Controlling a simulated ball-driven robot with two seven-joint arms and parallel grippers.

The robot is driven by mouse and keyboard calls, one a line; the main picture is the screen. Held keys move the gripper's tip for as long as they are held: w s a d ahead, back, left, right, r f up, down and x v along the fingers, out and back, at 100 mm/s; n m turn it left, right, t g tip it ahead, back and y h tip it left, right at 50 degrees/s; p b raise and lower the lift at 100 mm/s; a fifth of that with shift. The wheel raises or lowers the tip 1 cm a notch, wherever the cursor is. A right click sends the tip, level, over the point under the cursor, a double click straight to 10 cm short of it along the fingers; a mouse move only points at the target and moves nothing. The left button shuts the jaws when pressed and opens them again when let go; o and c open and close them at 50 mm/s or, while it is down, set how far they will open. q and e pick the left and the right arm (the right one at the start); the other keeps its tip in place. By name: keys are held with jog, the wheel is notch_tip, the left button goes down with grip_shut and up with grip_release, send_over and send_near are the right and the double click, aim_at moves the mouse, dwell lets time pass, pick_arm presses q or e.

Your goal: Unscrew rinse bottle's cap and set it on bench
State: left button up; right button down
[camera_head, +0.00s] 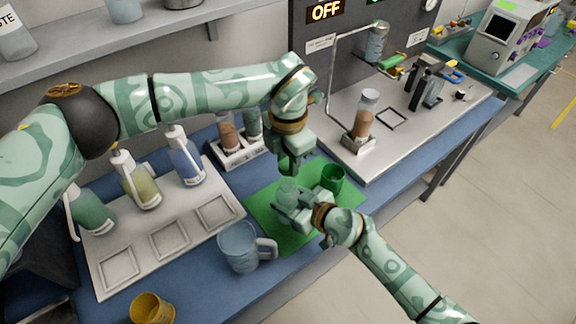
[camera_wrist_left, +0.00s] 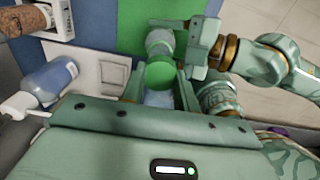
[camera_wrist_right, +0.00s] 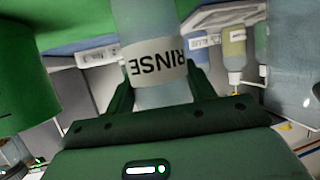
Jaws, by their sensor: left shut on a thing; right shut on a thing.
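The rinse bottle (camera_head: 287,188) is a clear, pale-blue bottle above the green mat. My right gripper (camera_wrist_right: 160,95) is shut around its body, next to the label reading RINSE, which appears upside down in the right wrist view. My left gripper (camera_head: 292,170) points down from above, directly over the bottle's top. In the left wrist view its fingers are closed around a round green cap (camera_wrist_left: 160,75), with the bottle body (camera_wrist_left: 160,42) close beyond it. Whether the cap still touches the bottle neck is hidden. The bench (camera_head: 205,262) has a blue top.
A green cup (camera_head: 333,178) stands on the green mat (camera_head: 270,228), right of the grippers. A clear jug (camera_head: 240,250) stands at the mat's near left. A white tray (camera_head: 140,243) with several wash bottles lies left. A yellow cup (camera_head: 152,308) is at the front. Some mat is bare.

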jog(key=shift+c, duration=2.2)
grip_release()
jog(key=shift+d, duration=0.1)
